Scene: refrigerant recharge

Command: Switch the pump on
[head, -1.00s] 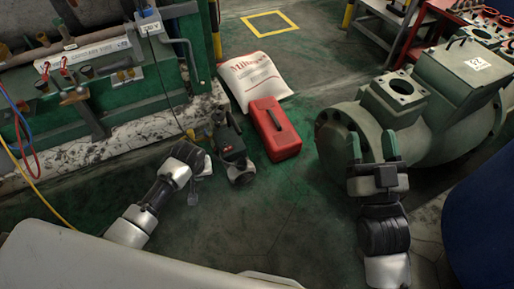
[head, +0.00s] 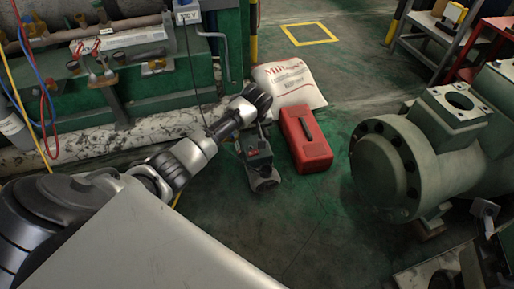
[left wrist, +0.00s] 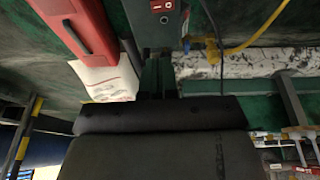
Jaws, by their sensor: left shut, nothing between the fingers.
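The pump (head: 257,163) is a small dark unit on the green floor, beside the red case. In the left wrist view the pump's grey body (left wrist: 156,32) is at the top, with a red rocker switch (left wrist: 162,5) cut by the top edge. I cannot tell the switch's position. My left gripper (head: 264,126) hangs over the back of the pump, small and partly hidden by my wrist. Its dark fingers (left wrist: 158,76) are shut and empty, pointing toward the pump body in the left wrist view. Whether they touch it is unclear. My right gripper is out of view.
The red case (head: 305,140) stands close on the pump's right, with a white sack (head: 290,82) behind. A large green compressor (head: 390,165) is further right. A green rack with pipes and hoses (head: 150,85) stands at the back left. Floor in front of the pump is clear.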

